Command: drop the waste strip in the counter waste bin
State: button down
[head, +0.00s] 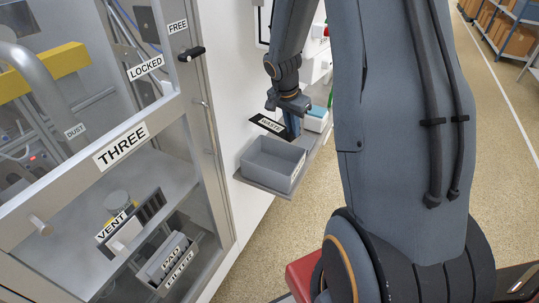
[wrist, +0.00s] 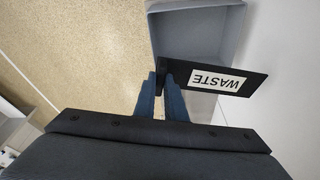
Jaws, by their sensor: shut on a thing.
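The counter waste bin (head: 268,163) is a grey open box on a ledge against the white wall; it also shows at the top of the wrist view (wrist: 200,22). My gripper (head: 291,126) points down by the bin's far right side. The strip's end appears near the bin's lower left edge in that view.
The glass-fronted cabinet marked THREE (head: 120,147) stands at the left, with a filter bin (head: 178,278) inside. A blue and white box (head: 316,119) sits beyond my gripper on the ledge. Open floor (head: 480,170) lies right, with shelves (head: 515,25) at the far right.

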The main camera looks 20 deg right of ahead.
aim_at(292, 139)
jog(key=shift+f+b, duration=1.55)
jog(key=shift+f, duration=1.45)
jog(key=c, duration=1.7)
grip_release()
jog(key=shift+c, duration=0.2)
jog(key=shift+b+v, duration=0.9)
jog(key=shift+v, duration=3.05)
jog(key=s+a+n+y+b, duration=0.1)
jog(key=s+a+n+y, duration=0.1)
jog(key=s+a+n, duration=1.1)
jog(key=s+a, duration=0.2)
jog(key=a, duration=0.2)
jog(key=shift+s+y+b, duration=0.35)
jog(key=shift+s+y, duration=0.05)
